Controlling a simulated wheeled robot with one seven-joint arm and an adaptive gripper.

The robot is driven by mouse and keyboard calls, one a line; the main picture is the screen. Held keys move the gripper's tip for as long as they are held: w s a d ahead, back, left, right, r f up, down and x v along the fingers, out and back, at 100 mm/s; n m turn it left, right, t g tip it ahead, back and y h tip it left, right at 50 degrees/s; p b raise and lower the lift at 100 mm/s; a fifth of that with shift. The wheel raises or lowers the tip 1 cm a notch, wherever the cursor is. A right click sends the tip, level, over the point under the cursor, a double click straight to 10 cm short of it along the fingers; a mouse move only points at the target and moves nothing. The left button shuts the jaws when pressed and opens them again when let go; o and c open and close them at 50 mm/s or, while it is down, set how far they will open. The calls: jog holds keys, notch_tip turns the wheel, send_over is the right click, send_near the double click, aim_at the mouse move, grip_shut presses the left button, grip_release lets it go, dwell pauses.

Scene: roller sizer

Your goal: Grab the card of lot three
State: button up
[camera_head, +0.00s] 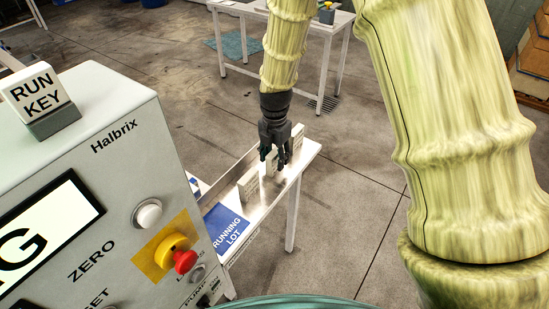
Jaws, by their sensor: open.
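Pale upright cards stand in a row on a narrow metal side table (290,172). The nearest card (248,186) shows faint print. A far card (298,132) stands behind and to the right of my gripper. A middle card (271,169) shows partly beneath the fingers. My gripper (273,158) points down over the row, open, its dark fingers around or just above the middle card; I cannot tell if they touch it. The print is too small to read, so I cannot tell which card is lot three.
A blue "RUNNING LOT" panel (227,229) lies at the near end of the table. A grey Halbrix control cabinet (125,165) with a red knob (185,262) and a "RUN KEY" block (36,95) fills the left. Another table (285,72) stands behind. Floor right of the row is clear.

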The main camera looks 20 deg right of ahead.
jog(key=shift+f, duration=1.1)
jog(key=shift+c, duration=0.2)
grip_shut()
jog(key=shift+r, duration=0.15)
